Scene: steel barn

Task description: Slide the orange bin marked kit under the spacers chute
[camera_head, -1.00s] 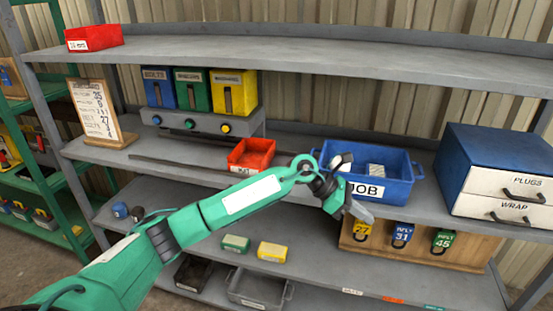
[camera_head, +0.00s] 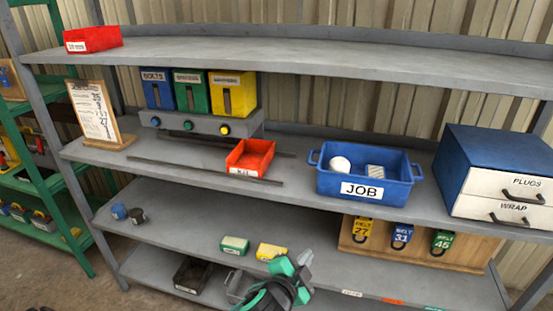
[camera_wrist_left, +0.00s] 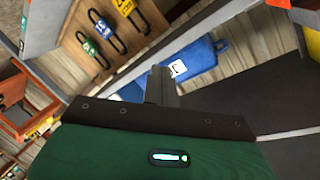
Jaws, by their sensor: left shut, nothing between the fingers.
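The orange bin (camera_head: 250,158), with a white label that seems to read KIT, sits on two dark rails on the middle shelf. It is in front of and right of the chute unit (camera_head: 200,124), apart from the chutes. The chutes are blue BOLTS (camera_head: 158,90), green (camera_head: 192,91) and yellow (camera_head: 233,94); the green and yellow labels are too blurred to read surely. My left gripper (camera_head: 304,261) is shut and empty, low in front of the shelves, well below the bin. Its fingers show in the left wrist view (camera_wrist_left: 160,86). My right gripper is not in view.
A blue JOB bin (camera_head: 368,189) with a white round item (camera_head: 340,164) stands right of the orange bin. A drawer cabinet (camera_head: 500,178) is farther right. A notice board (camera_head: 95,112) stands left.

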